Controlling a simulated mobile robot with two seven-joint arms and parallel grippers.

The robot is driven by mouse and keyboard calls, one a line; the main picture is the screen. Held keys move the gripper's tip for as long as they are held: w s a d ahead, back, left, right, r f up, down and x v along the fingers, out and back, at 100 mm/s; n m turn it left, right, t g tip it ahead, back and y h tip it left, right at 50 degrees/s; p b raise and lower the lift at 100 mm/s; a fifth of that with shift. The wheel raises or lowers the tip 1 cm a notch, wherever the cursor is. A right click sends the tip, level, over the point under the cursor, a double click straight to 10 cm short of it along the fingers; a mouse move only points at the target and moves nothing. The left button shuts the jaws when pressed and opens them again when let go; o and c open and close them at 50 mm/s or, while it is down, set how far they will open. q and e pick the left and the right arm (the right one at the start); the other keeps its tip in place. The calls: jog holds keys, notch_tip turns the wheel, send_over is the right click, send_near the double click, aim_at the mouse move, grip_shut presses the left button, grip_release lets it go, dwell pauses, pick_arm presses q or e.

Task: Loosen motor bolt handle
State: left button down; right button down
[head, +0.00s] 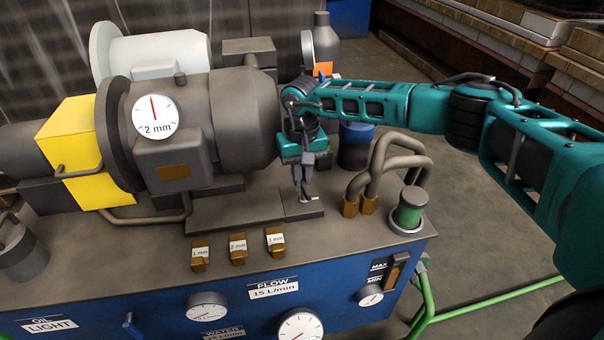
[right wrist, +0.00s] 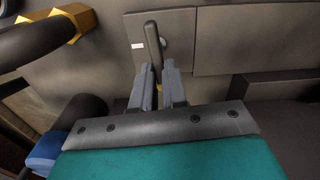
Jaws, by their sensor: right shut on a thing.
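The motor (head: 190,125) is a large grey cylinder with a 2 mm dial, lying on a plinth (head: 235,208) on the blue machine. My right gripper (head: 305,192) points down at the right end of the plinth, where the bolt handle is. In the right wrist view my right gripper (right wrist: 158,80) is shut on the thin dark bolt handle (right wrist: 151,38), whose far end sticks out beyond the fingertips. A small white label lies beside the handle on the grey plate. In the head view the fingers mostly hide the handle. My left gripper is not in view.
Bent pipes (head: 392,165) and a green-based cylinder (head: 408,209) stand close to the right of the gripper. Several small brown blocks with mm labels (head: 237,248) sit in front. A yellow block (head: 72,150) is left of the motor.

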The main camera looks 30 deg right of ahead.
jog(key=c, duration=1.2)
grip_release()
jog(key=shift+o, duration=0.2)
